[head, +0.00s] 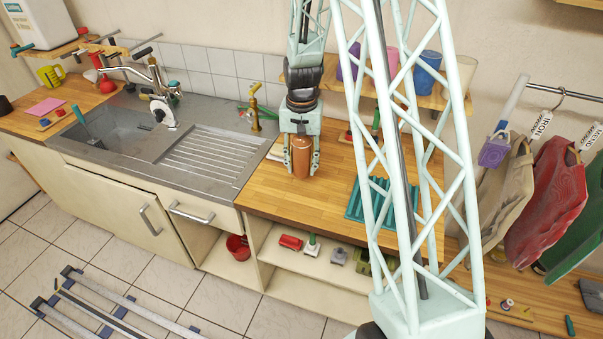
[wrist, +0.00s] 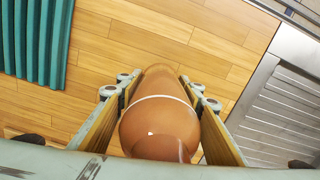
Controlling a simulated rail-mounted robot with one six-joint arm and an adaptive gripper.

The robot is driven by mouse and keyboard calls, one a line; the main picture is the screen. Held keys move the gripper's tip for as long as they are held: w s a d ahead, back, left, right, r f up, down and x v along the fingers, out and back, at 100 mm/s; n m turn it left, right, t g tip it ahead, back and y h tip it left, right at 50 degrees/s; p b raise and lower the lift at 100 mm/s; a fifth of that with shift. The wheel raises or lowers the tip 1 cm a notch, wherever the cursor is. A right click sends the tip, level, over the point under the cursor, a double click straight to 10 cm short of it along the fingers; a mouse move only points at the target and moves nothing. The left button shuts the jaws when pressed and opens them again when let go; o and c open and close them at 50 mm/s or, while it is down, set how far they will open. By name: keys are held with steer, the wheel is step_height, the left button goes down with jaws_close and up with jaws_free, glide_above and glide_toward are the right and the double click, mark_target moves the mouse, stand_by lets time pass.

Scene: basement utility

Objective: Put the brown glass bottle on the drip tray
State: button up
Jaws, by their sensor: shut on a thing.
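The brown glass bottle (head: 302,160) is between the fingers of my gripper (head: 301,166), above the wooden counter just right of the sink unit. My gripper is shut on it, and the bottle looks upright. I cannot tell whether its base touches the counter. In the wrist view the bottle (wrist: 160,125) fills the space between both finger pads. A teal ribbed tray (head: 354,209), which looks like the drip tray, lies on the counter to the right, partly behind my lattice arm. It also shows at the upper left of the wrist view (wrist: 38,45), apart from the bottle.
The steel sink's ridged drainboard (head: 205,158) lies left of the bottle, with a brass tap (head: 255,108) behind it. A wall shelf (head: 430,95) with several cups hangs behind. Bare counter (head: 325,190) lies between bottle and teal tray.

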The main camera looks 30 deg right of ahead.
mark_target(301, 145)
steer(key=shift+a+f, duration=0.1)
steer(key=shift+f, duration=1.5)
steer(key=shift+f, duration=0.15)
steer(key=o, duration=1)
steer(key=shift+s, duration=0.1)
steer(key=shift+r, duration=6.15)
steer(key=shift+r, duration=0.1)
